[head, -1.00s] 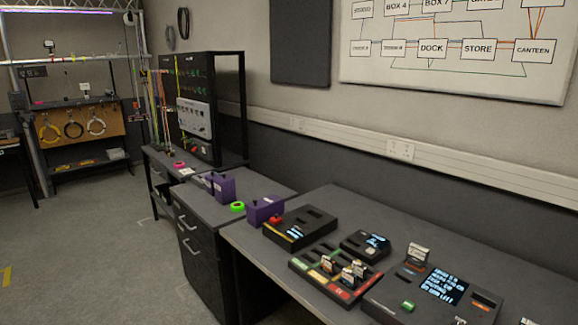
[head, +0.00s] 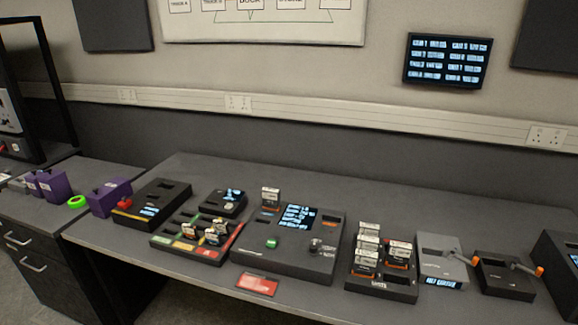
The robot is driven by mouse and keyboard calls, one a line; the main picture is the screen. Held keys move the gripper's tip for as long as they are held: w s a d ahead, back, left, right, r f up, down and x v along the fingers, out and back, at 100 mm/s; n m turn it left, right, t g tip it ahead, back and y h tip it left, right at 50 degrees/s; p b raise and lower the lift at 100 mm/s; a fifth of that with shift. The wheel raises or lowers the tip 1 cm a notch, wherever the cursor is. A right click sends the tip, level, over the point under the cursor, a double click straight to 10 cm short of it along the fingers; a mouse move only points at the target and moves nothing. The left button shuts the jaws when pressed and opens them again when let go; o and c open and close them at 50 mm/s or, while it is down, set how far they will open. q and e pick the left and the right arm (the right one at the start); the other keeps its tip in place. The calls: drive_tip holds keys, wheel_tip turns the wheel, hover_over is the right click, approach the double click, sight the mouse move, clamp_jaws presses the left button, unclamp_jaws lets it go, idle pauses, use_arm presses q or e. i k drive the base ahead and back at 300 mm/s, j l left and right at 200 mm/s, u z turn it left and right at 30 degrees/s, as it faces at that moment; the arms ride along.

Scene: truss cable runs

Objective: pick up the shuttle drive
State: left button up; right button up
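Several small drive-like cartridges are in view, and I cannot tell by label which is the shuttle drive. One light-faced cartridge (head: 270,196) stands upright at the back left of a black console (head: 257,258) with a lit screen and a green button. Several more cartridges (head: 367,243) stand in a black slotted rack (head: 383,290) right of the console. A few others (head: 215,234) stand in a tray (head: 165,242) with coloured labels, left of the console. Neither of my grippers is in view.
A grey unit (head: 432,264) and a black unit (head: 500,280), each with an orange-tipped lever, stand at the right. A red card (head: 257,284) lies near the front edge. Purple boxes (head: 110,197) stand at the left. The back of the desk (head: 380,190) is clear.

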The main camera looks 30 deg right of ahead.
sight(365, 264)
drive_tip(key=z, duration=1.55)
